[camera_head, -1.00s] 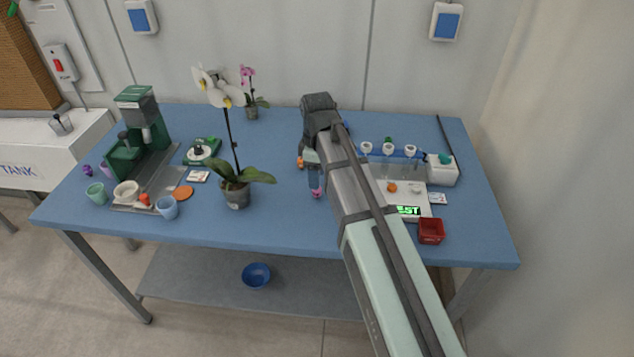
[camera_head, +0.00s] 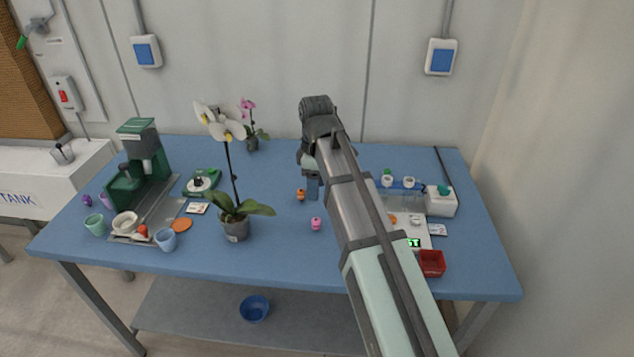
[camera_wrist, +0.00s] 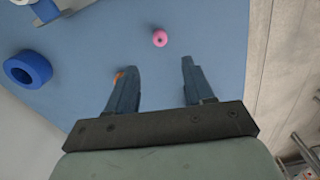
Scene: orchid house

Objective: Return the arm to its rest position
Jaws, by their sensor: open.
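My gripper (camera_wrist: 158,80) shows in the wrist view with its two fingers apart and nothing between the tips. In the head view it hangs from my raised arm above the middle of the blue table (camera_head: 275,200), and the arm partly hides it. A small pink object (camera_head: 316,224) stands on the table in front of my gripper. In the wrist view the pink object (camera_wrist: 160,38) lies beyond the fingertips, apart from them. A small orange object (camera_head: 300,195) stands left of my gripper, and one finger partly covers it in the wrist view.
A potted white orchid (camera_head: 235,228) stands left of my arm, a pink orchid (camera_head: 251,143) behind. A green machine (camera_head: 140,165) and cups are at left. A red bin (camera_head: 432,263) and a white box (camera_head: 441,202) are right of my arm. A blue bowl (camera_head: 254,309) sits below.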

